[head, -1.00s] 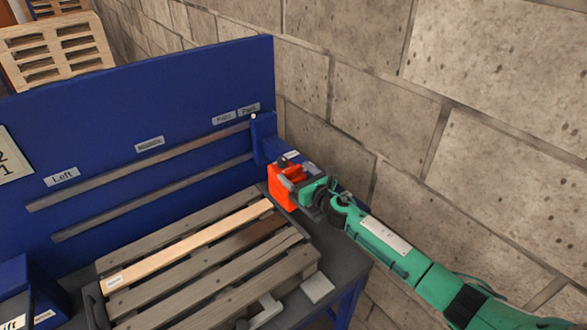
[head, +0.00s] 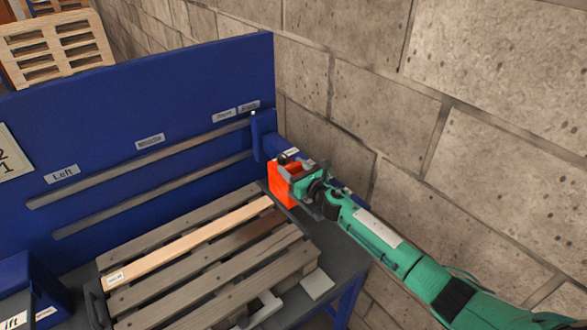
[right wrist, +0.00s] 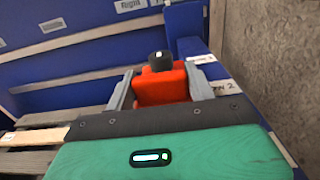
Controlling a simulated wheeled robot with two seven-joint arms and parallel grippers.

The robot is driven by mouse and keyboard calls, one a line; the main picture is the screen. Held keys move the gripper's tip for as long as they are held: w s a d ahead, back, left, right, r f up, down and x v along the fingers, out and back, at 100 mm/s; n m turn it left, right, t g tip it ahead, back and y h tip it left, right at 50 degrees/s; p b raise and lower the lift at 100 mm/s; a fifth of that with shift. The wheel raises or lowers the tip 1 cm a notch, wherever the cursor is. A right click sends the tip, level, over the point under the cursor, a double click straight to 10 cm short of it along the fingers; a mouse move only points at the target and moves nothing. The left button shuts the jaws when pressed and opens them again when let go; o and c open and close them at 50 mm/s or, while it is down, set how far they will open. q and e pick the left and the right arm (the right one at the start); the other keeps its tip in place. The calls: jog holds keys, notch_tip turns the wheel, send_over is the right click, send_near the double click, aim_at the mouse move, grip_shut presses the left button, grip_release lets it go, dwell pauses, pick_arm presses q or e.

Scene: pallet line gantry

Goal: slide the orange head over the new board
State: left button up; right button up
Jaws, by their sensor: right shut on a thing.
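The orange head (head: 281,184) sits at the right end of the pallet, hanging from the blue gantry arm by the back panel. It also shows in the right wrist view (right wrist: 160,87) with a black knob on top. My right gripper (head: 300,178) is shut on the orange head, a finger on each side of it in the right wrist view (right wrist: 160,92). The new board (head: 190,241) is the pale, labelled slat on the grey pallet (head: 200,287). The head is beside the board's right end, not over its middle. My left gripper is not in view.
The blue back panel (head: 140,110) carries two grey rails and labels, one reading "Left". A stone wall (head: 450,100) stands close on the right. A blue box (head: 20,285) is at the lower left. Light pallets (head: 55,45) stand far back.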

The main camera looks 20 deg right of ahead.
aim_at(278, 154)
jog(key=b+x, duration=0.2)
jog(key=x, duration=0.2)
jog(key=b+x, duration=0.2)
jog(key=x, duration=0.2)
jog(key=shift+f, duration=0.25)
jog(key=shift+w+a, duration=0.1)
jog(key=shift+w, duration=0.15)
jog(key=shift+r, duration=0.3)
